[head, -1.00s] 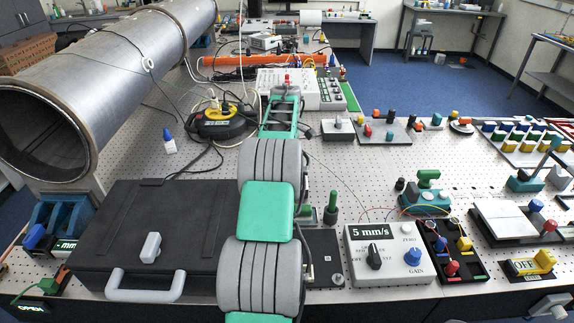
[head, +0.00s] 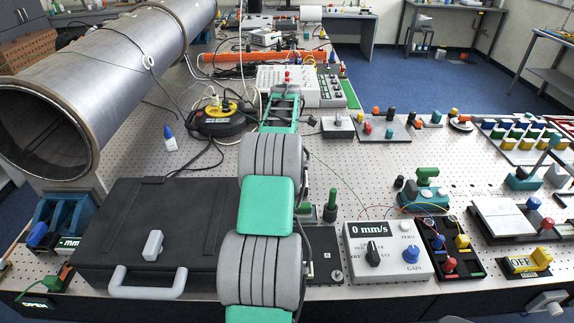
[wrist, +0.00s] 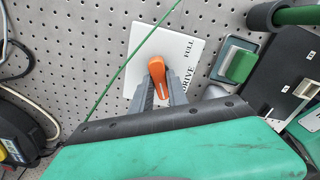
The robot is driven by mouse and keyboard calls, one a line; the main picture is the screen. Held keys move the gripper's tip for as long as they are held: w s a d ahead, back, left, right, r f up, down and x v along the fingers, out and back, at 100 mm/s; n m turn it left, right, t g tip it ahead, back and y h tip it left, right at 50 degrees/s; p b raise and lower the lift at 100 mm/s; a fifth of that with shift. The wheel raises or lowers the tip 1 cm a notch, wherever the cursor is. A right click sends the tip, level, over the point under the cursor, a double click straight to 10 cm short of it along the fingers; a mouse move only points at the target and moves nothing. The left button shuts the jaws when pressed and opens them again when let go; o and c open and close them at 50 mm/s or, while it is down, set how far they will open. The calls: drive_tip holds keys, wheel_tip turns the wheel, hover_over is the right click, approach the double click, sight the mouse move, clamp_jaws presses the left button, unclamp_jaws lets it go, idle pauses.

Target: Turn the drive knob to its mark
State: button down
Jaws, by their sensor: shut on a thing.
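The orange drive knob (wrist: 157,64) sits on a white plate (wrist: 187,50) lettered "DRIVE" and "FULL" in the wrist view. My gripper (wrist: 163,84) has a grey finger on each side of the knob and is shut on it. The fingers hide part of the knob and the near part of the plate. I cannot tell which mark the knob lines up with. In the head view my arm hides the knob and the gripper. A control box (head: 388,255) there has a display (head: 368,228) reading "0 mm/s".
A green cable (wrist: 130,63) runs across the white plate. A green switch (wrist: 238,63) and a dark panel (wrist: 280,70) stand to the right. A black case (head: 150,220) lies left of my arm. A green-handled post (head: 331,205) stands to its right.

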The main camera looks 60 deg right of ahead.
drive_tip(key=shift+n, duration=0.4)
drive_tip(key=c, duration=1.3)
unclamp_jaws()
wheel_tip(320, 180, up, 8)
drive_tip(key=shift+f+b, duration=0.1)
drive_tip(key=shift+b, duration=0.5)
